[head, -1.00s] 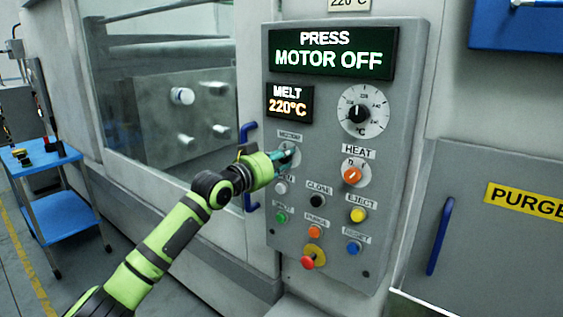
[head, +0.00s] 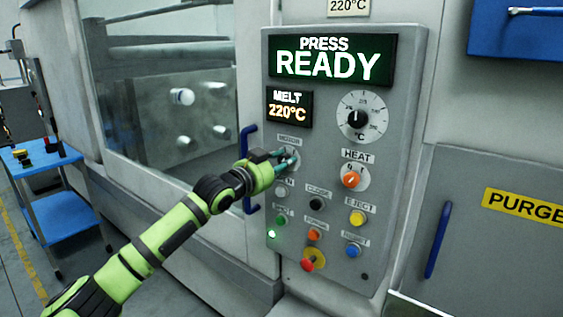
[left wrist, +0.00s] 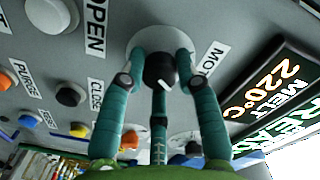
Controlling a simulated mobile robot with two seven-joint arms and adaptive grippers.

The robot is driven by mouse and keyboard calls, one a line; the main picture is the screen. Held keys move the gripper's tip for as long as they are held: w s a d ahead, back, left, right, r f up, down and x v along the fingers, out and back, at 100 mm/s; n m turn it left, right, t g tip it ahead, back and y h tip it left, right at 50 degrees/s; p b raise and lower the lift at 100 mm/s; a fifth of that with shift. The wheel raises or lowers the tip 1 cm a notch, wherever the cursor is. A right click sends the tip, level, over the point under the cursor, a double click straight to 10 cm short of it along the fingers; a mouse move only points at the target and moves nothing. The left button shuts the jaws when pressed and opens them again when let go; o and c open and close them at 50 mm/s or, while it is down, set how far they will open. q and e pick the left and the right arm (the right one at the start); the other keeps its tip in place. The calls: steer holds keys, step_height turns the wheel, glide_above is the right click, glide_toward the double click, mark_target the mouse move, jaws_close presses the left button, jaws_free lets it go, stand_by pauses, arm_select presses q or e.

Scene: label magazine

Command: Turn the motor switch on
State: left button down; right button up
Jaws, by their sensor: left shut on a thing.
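The motor switch is a black knob with a white mark on a pale round plate, under the MOTOR label; its knob (left wrist: 159,70) shows in the left wrist view. My left gripper (head: 290,159) is at the switch in the head view, its teal fingers (left wrist: 158,82) around the knob in the left wrist view. It is shut on the knob. The press display (head: 335,62) reads READY. In the head view the fingers hide much of the knob. My right gripper is not in view.
The orange heat switch (head: 351,180) is to the right of my gripper. Below are several coloured buttons and a red knob on a yellow base (head: 308,265). A blue door handle (head: 249,168) is close by my left wrist.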

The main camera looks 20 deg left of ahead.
arm_select(q)
steer(key=shift+f, duration=0.35)
steer(key=c, duration=0.9)
jaws_free()
steer(key=shift+a+r, duration=0.1)
steer(key=shift+r, duration=0.05)
steer(key=shift+r, duration=0.1)
steer(key=v, duration=1.2)
